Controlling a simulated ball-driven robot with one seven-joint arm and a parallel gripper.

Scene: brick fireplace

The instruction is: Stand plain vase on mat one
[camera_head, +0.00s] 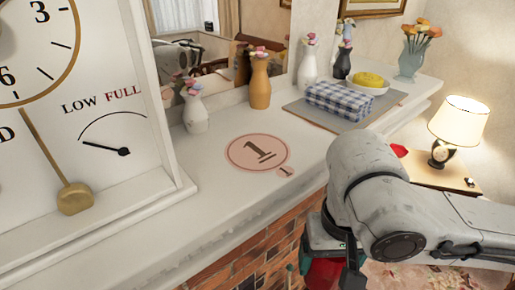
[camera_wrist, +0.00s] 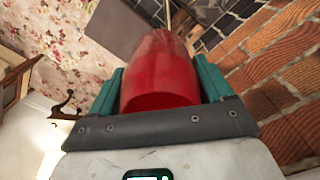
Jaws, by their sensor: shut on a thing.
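A plain red vase (camera_wrist: 160,70) with no visible marking is between the teal fingers of my gripper (camera_wrist: 162,85) in the wrist view. The gripper is shut on it. In the head view the vase (camera_head: 324,273) shows only in part, low in front of the brick, below the mantel top; my arm hides the rest. Mat one (camera_head: 240,152) is a round pinkish mat with a dark 1, lying flat and empty on the white mantel, up and left of my gripper.
A white vase (camera_head: 195,115) with flowers stands left of the mat and an orange vase (camera_head: 260,90) behind it. A large clock (camera_head: 110,180) fills the left. A grey board (camera_head: 305,112) holds a checked cloth (camera_head: 338,100). A lit lamp (camera_head: 460,125) stands at right.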

